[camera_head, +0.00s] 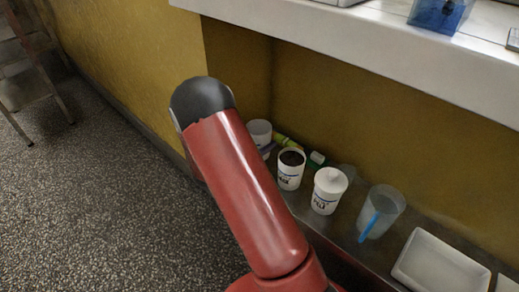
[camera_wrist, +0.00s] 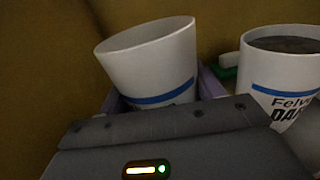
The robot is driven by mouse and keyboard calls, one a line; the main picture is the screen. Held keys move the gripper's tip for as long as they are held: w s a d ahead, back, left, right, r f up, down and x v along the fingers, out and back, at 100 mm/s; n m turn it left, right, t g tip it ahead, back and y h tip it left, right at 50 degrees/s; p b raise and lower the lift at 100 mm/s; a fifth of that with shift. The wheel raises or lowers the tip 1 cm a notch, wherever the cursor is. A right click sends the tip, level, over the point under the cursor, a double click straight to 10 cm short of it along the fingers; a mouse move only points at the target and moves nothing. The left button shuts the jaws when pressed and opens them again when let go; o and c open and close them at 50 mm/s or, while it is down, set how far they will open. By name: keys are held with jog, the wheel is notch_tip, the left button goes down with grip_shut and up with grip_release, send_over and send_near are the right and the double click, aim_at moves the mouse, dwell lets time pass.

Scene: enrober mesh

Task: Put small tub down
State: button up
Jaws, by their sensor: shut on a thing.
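A white small tub (camera_wrist: 150,65) with a blue band fills the middle left of the wrist view. My gripper (camera_wrist: 163,96) is shut on it, with pale purple fingers at its two sides. The tub leans in this view, and its base is hidden behind my gripper body. In the head view the tub (camera_head: 260,129) shows at the back left of the low steel shelf (camera_head: 318,226), partly behind my red arm. I cannot tell whether the tub's base touches the shelf.
A tub with dark contents (camera_head: 290,170) stands close to the right, also in the wrist view (camera_wrist: 285,75). A green item (camera_head: 317,158) lies behind. A white counter (camera_head: 340,40) overhangs.

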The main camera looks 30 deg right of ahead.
jog(key=shift+f, duration=1.7)
jog(key=shift+b, duration=0.3)
jog(key=shift+f, duration=0.25)
jog(key=o, duration=1.2)
jog(key=shift+r, duration=0.1)
